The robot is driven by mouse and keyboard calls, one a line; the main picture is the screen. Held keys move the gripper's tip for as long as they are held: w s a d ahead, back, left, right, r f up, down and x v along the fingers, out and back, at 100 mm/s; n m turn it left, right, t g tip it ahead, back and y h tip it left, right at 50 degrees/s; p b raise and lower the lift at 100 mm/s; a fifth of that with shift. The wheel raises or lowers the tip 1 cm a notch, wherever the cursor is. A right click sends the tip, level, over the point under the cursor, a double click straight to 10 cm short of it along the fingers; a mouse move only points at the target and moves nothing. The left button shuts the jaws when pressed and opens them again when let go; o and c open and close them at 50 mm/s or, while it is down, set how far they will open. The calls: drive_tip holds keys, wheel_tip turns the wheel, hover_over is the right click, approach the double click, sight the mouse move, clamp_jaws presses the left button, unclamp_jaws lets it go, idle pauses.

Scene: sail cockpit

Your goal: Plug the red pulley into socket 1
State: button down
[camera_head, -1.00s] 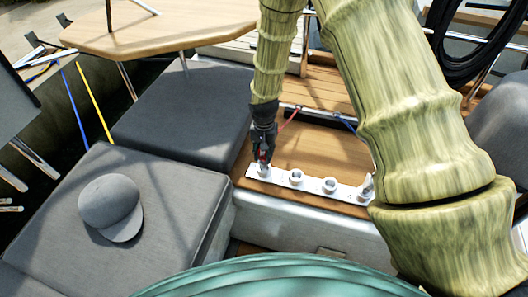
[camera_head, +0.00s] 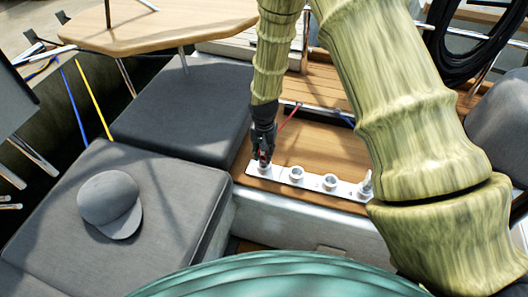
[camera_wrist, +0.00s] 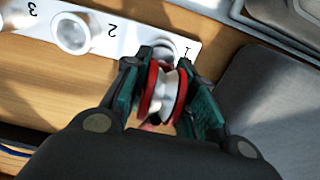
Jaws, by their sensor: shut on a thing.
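My gripper (camera_wrist: 162,92) is shut on the red pulley (camera_wrist: 152,92), which has red and black cheeks around a pale wheel. The pulley also shows small in the head view (camera_head: 263,157), at the left end of the white socket plate (camera_head: 313,184). Socket 1 (camera_wrist: 165,48) is a pale ring beside the printed 1. The pulley and fingers partly hide it in the wrist view. The pulley is right over or at socket 1; I cannot tell whether it is seated in it.
Socket 2 (camera_wrist: 73,33) and the middle-right socket (camera_head: 330,182) look empty. A metal fitting (camera_head: 366,182) stands at the plate's right end. A red line (camera_head: 289,117) runs behind my gripper. Grey cushions (camera_head: 190,115) lie left, one with a grey cap (camera_head: 110,204).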

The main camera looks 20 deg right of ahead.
drive_tip(key=shift+f+b, duration=0.35)
drive_tip(key=shift+f, duration=0.45)
drive_tip(key=c, duration=1.1)
unclamp_jaws()
drive_tip(key=shift+r, duration=0.1)
wheel_tip(320, 180, up, 12)
drive_tip(key=shift+f, duration=0.1)
